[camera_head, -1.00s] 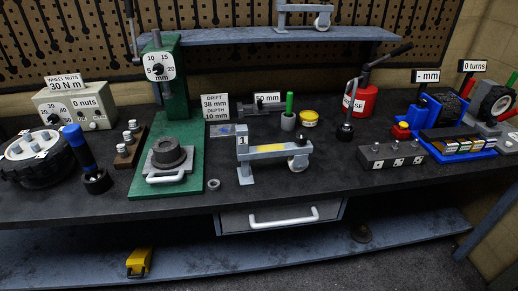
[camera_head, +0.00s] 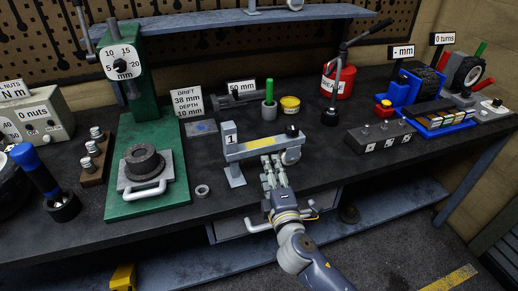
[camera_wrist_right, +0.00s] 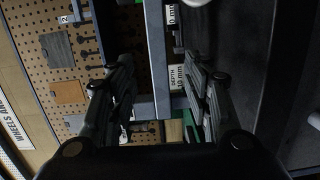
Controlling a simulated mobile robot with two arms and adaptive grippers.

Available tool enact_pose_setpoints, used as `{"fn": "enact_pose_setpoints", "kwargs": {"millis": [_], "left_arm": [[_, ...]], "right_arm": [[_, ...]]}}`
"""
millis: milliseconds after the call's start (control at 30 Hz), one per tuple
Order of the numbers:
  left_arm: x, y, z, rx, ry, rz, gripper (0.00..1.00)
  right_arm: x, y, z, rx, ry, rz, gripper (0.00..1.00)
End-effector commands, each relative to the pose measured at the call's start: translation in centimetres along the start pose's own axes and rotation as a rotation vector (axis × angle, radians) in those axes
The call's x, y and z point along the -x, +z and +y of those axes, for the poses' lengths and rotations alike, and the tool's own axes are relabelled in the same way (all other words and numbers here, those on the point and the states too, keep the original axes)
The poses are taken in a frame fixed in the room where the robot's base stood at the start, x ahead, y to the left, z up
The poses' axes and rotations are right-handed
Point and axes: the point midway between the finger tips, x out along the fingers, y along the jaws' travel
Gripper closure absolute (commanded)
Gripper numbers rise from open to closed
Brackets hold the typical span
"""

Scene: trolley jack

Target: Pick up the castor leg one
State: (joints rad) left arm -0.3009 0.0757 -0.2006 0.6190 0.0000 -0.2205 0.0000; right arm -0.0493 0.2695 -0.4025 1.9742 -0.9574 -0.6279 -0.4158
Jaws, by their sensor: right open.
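The castor leg one (camera_head: 258,147) is a grey bar with an upright post and foot at its left, a tag reading 1, and a castor wheel at its right end. It stands on the dark bench. My right gripper (camera_head: 271,168) is at the near side of its bar, close to the wheel end; I cannot tell whether the fingers touch it. In the right wrist view the two fingers (camera_wrist_right: 158,95) are spread apart with nothing clearly held between them. My left gripper is not in view.
A green press (camera_head: 150,190) stands left of the leg, with a small ring (camera_head: 202,190) between them. A grey block with numbered tags (camera_head: 380,137) is at the right. Behind are a green-handled tool (camera_head: 269,100), a yellow tin (camera_head: 290,105) and a red can (camera_head: 338,82).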

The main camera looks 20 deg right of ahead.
Motion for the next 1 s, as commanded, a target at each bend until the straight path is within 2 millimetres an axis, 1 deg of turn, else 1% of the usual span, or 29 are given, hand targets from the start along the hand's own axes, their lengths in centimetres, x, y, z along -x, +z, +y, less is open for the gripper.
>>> {"fn": "enact_pose_setpoints", "kwargs": {"millis": [100,300,400,567,833,900,1000], "left_arm": [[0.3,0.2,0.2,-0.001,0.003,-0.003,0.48],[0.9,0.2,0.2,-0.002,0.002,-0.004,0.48],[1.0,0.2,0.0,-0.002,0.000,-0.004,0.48],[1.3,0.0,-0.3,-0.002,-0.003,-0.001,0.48],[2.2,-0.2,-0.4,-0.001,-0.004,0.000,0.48],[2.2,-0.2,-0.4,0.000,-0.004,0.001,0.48],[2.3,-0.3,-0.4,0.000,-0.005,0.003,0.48]], "right_arm": [[-1.3,-0.4,0.6,0.030,0.020,0.013,0.54],[-4.4,-0.5,0.6,0.028,0.018,0.014,0.54],[-5.4,-0.4,0.5,0.026,0.017,0.013,0.54],[-6.3,-0.5,0.5,0.026,0.016,0.014,0.54],[-9.7,-0.6,0.4,0.024,0.016,0.013,0.54],[-10.4,-0.6,0.4,0.024,0.016,0.013,0.54],[-10.9,-0.6,0.3,0.025,0.016,0.014,0.54]]}}
